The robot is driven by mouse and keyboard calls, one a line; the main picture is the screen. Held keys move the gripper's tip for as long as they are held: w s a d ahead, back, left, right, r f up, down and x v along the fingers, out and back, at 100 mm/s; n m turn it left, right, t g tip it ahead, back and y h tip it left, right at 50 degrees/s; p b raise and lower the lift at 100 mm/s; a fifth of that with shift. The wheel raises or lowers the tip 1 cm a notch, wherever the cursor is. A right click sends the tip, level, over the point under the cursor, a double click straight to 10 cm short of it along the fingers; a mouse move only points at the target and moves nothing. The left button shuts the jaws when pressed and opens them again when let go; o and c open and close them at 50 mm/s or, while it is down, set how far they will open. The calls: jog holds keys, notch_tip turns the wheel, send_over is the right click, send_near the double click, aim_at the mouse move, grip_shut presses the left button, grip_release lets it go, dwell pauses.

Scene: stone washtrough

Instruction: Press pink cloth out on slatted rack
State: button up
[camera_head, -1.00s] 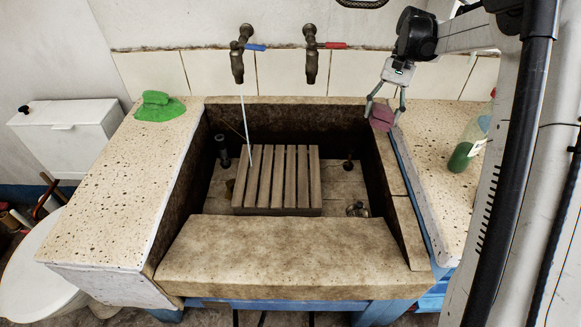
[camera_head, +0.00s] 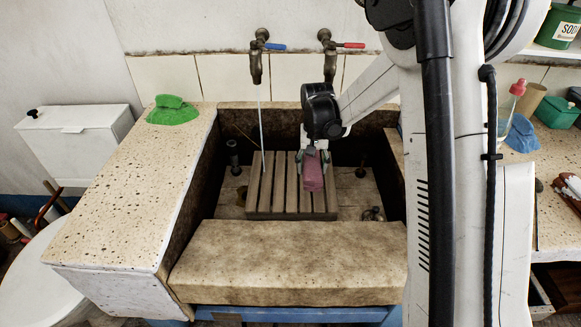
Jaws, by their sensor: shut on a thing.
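The pink cloth (camera_head: 312,172) is a folded, dull pink bundle over the right part of the slatted rack. My gripper (camera_head: 312,157) is shut on it from above. The wooden slatted rack (camera_head: 266,186) sits inside the stone trough (camera_head: 290,262), and its right slats are partly hidden by the cloth and gripper. I cannot tell whether the cloth touches the slats or hangs just above them.
A thin stream of water (camera_head: 260,115) falls from the blue-handled tap (camera_head: 257,62) onto the rack's left side. A red-handled tap (camera_head: 329,62) is beside it. A green cloth (camera_head: 172,110) lies on the left ledge. Thick stone walls surround the rack.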

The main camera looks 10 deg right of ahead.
jog(key=shift+w+a+f, duration=0.1)
jog(key=shift+a, duration=0.1)
jog(key=shift+d+f+b, duration=0.15)
jog(key=shift+f+b, duration=0.4)
jog(key=shift+f, duration=0.25)
jog(key=shift+f+b, duration=1.15)
jog(key=shift+f, duration=1.2)
jog(key=shift+f+b, duration=0.8)
jog(key=shift+f, duration=0.05)
dwell(0.6)
dwell(0.5)
jog(key=shift+r+p, duration=1.9)
jog(key=shift+r, duration=1.65)
